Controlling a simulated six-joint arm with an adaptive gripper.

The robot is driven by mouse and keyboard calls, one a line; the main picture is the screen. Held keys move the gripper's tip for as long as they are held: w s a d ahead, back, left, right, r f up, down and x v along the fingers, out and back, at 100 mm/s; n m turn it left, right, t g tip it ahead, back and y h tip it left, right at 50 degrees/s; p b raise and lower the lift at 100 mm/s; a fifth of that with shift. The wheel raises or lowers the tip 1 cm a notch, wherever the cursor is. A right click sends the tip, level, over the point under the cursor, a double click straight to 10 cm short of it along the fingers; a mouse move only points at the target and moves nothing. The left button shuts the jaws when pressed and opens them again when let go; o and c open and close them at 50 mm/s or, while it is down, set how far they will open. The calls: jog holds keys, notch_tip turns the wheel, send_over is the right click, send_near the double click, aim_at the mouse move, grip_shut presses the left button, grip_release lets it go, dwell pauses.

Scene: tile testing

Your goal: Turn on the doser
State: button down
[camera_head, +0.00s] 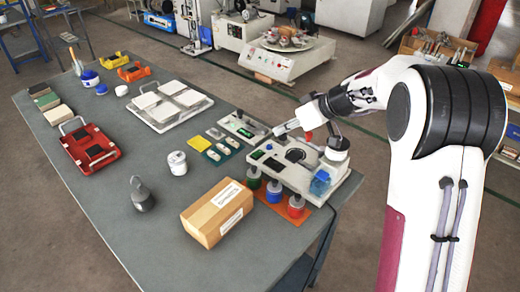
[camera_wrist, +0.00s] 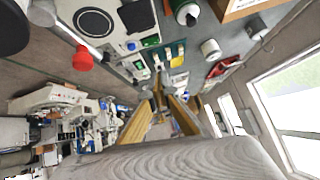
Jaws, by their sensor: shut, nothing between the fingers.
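My gripper (camera_head: 280,130) is shut and empty, above and behind the larger device. Contact with either is not visible. Its fingers also show in the wrist view (camera_wrist: 160,92).
A cardboard box (camera_head: 217,212) and several small bottles on an orange mat (camera_head: 290,214) stand in front of the device. A white jar (camera_head: 177,163), a green tray (camera_head: 222,149) and a red case (camera_head: 90,148) are farther left. The table's middle front is mostly clear.

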jog(key=shift+w+f, duration=0.15)
dwell(0.3)
send_over(258, 154)
jog(key=f, duration=0.7)
jog(key=shift+s+d, duration=0.4)
notch_tip(258, 154, down, 2)
jog(key=shift+s+f, duration=0.1)
jog(key=shift+s, duration=0.05)
jog(key=shift+a+f, duration=0.1)
jog(key=shift+f, duration=0.75)
jog(key=shift+s, duration=0.1)
